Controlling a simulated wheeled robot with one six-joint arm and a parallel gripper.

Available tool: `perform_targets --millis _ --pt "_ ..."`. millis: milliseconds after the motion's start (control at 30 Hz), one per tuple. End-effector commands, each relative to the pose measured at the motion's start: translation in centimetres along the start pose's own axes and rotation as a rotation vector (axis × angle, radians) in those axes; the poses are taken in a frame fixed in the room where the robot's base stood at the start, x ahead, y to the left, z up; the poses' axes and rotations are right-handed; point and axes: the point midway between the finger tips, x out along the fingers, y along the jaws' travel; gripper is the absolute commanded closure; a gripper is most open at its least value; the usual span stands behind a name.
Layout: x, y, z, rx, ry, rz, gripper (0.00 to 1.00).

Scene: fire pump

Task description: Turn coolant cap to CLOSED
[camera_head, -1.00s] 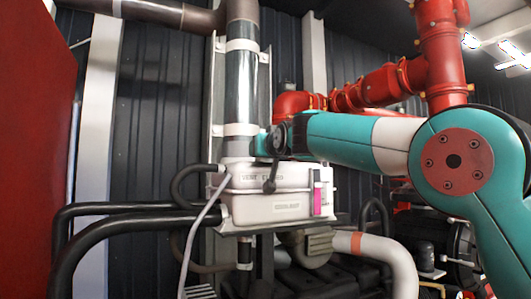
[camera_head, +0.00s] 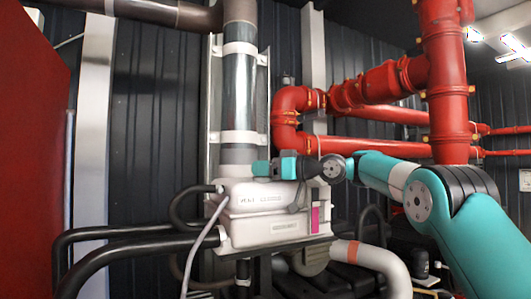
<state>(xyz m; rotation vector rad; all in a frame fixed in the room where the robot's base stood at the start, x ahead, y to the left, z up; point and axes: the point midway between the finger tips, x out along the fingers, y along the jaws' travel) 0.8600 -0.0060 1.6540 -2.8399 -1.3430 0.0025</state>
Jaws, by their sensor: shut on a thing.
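The white coolant tank (camera_head: 262,228) sits on a bracket below a vertical pipe. Small lettering marks its upper front face; I read "VENT" on the left and a blurred word beside it. My gripper (camera_head: 298,196) reaches down from the teal wrist over the right part of the tank's top. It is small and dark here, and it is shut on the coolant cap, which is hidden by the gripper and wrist. I cannot read the cap's angle. A pink strip shows on the tank's right front.
A black hose (camera_head: 130,243) and a thin grey hose run to the tank's left side. The vertical pipe (camera_head: 240,95) stands close behind the wrist. Red pipes (camera_head: 350,95) fill the right background. A white pipe with an orange band (camera_head: 372,258) bends below right.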

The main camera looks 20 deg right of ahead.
Motion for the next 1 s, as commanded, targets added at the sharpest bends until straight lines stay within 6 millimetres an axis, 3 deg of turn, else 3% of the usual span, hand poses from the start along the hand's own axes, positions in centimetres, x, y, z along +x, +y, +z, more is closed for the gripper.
perform_targets --millis 33,767,800,900,1000 --pt "-0.06 0.27 -0.71 0.002 0.002 -0.018 0.62" --pt "0.04 0.09 -0.2 -0.002 0.005 -0.112 0.62" --pt "0.05 0.08 -0.21 -0.002 0.005 -0.112 0.36" --pt "0.05 0.08 -0.18 -0.002 0.005 -0.113 0.13" --pt "0.05 0.08 -0.14 -0.002 0.004 -0.113 0.13"
